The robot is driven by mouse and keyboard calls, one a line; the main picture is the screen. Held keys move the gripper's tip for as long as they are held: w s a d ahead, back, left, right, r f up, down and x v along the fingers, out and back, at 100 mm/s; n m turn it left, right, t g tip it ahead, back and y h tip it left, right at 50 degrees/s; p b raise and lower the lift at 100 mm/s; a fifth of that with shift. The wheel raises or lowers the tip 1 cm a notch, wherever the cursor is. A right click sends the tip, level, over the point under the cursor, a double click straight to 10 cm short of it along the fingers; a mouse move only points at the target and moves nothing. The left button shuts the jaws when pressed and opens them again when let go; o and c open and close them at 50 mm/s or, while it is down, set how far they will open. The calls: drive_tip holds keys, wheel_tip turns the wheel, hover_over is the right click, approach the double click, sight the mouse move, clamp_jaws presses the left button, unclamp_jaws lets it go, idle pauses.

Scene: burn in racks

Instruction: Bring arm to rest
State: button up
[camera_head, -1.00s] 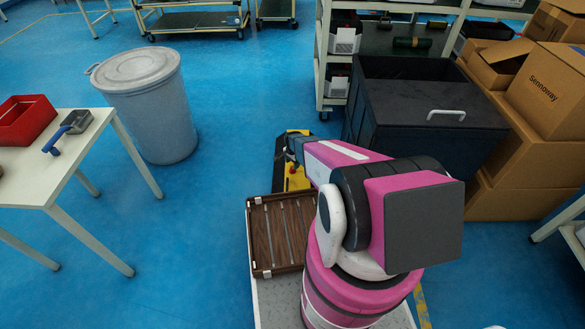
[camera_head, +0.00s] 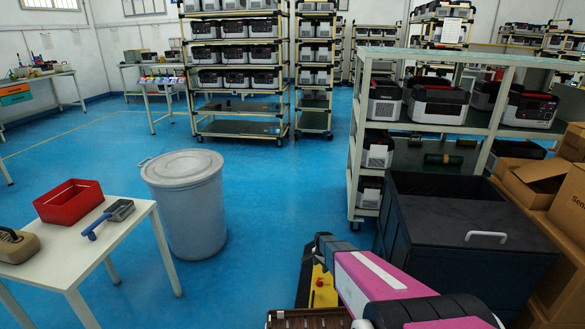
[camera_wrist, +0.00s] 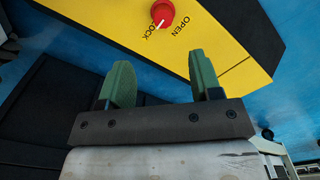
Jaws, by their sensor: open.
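My gripper (camera_wrist: 160,85) shows in the wrist view with two green fingers standing well apart and nothing between them. Beyond the fingers is a yellow panel (camera_wrist: 215,45) with a red knob and the words OPEN and LOCK. In the head view my pink arm reaches forward at the bottom right, close to a yellow and black unit (camera_head: 322,287) on the floor. The fingers are hidden in the head view.
A large dark bin (camera_head: 470,240) with a white handle stands right of my arm, beside cardboard boxes (camera_head: 555,185). A grey barrel (camera_head: 187,205) stands left. A white table (camera_head: 80,260) holds a red tray (camera_head: 70,203). Blue floor lies free between barrel and arm.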

drive_tip(key=s+r+n, duration=0.5)
drive_tip(key=s+r, duration=0.7)
drive_tip(key=r, duration=0.5)
drive_tip(key=s+r+n, duration=0.6)
drive_tip(key=s+r, duration=0.6)
drive_tip(key=r, duration=0.4)
drive_tip(key=shift+r, duration=0.35)
